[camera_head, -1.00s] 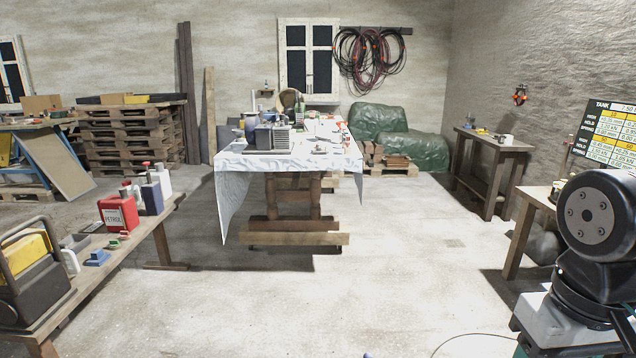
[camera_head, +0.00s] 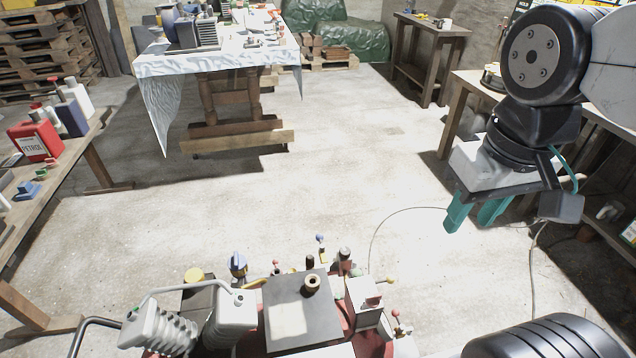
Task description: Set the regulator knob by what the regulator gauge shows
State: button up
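My gripper (camera_head: 474,214), with two teal fingers, hangs on the right side of the head view. Its fingers point down and are apart, with nothing visible between them. It is well away from the benches and the white-covered table. I cannot make out a regulator gauge or a regulator knob in this view. Small knobs and levers, one with a blue ball top (camera_head: 320,238), stand among the items at the bottom, but I cannot tell what they belong to.
A cluttered group with a grey block (camera_head: 302,312) fills the bottom middle. A bench (camera_head: 30,215) with a red petrol can (camera_head: 36,140) is at left. The white-covered table (camera_head: 222,62) stands at the back. A round item (camera_head: 492,78) lies on the right bench. The floor between is mostly clear.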

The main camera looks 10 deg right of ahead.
aim_at(344, 252)
jog(key=z, duration=0.05)
jog(key=k, duration=0.5)
jog(key=u, duration=2.4)
jog(key=k, duration=1.4)
jog(key=z, duration=1.95)
jog(key=i, duration=1)
jog(key=z, duration=0.05)
